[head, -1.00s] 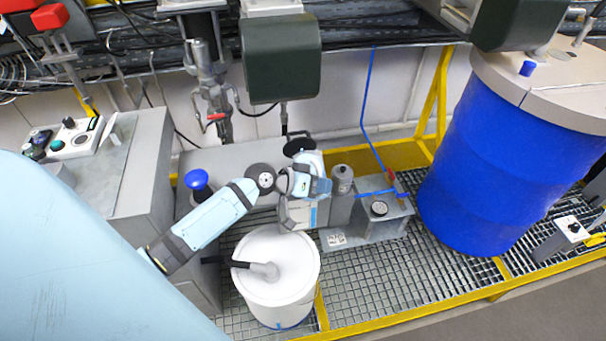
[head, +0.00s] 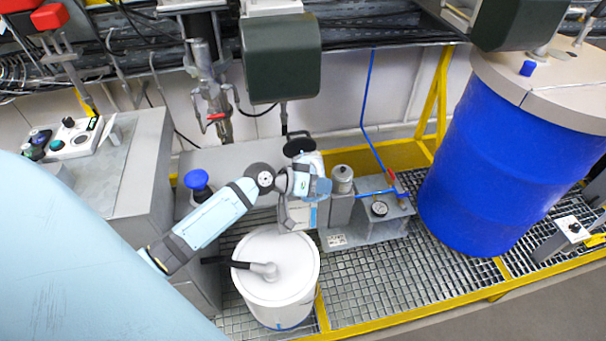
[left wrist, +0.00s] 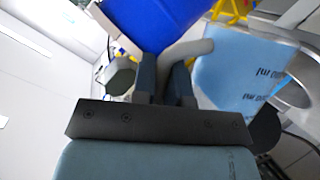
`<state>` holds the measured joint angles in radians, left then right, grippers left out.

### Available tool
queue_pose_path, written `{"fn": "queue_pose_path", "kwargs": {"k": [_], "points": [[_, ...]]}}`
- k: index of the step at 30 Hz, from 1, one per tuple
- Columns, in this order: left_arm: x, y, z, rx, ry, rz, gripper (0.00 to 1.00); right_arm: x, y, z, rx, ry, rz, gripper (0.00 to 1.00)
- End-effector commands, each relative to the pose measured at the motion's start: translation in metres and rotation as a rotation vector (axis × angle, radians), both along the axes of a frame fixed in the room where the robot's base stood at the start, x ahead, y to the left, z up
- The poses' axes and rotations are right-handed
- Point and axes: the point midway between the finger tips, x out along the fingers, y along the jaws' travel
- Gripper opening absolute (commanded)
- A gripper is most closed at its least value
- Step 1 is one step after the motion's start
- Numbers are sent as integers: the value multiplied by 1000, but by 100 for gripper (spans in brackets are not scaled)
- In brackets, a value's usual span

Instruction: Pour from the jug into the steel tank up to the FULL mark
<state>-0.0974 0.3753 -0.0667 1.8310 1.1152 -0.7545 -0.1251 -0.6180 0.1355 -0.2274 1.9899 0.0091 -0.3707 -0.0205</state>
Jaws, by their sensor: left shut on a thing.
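My left gripper (head: 288,216) reaches in over the white lidded bucket, against the pale jug (head: 302,216), which is mostly hidden by my wrist. In the left wrist view its fingers (left wrist: 167,84) are closed on a pale curved piece (left wrist: 190,52) that looks like the jug's handle. A light-blue panel with dark lettering (left wrist: 235,72) shows beside it. The steel tank seems to be the grey upright cylinder (head: 341,207) just right of the jug, with a round metal top. Its FULL mark and level cannot be made out. My right gripper is out of view.
The white bucket (head: 278,285) with a dark-handled pipe stands on the grating below. A large blue drum (head: 490,165) stands right. A dark green motor housing (head: 281,57) hangs above.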

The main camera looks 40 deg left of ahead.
Motion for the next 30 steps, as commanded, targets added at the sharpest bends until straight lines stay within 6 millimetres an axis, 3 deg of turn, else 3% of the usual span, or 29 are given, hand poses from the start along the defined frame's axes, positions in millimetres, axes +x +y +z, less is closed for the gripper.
{"fn": "queue_pose_path", "kwargs": {"k": [30], "points": [[1,1,3,-37,22,1,0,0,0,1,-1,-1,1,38]]}}
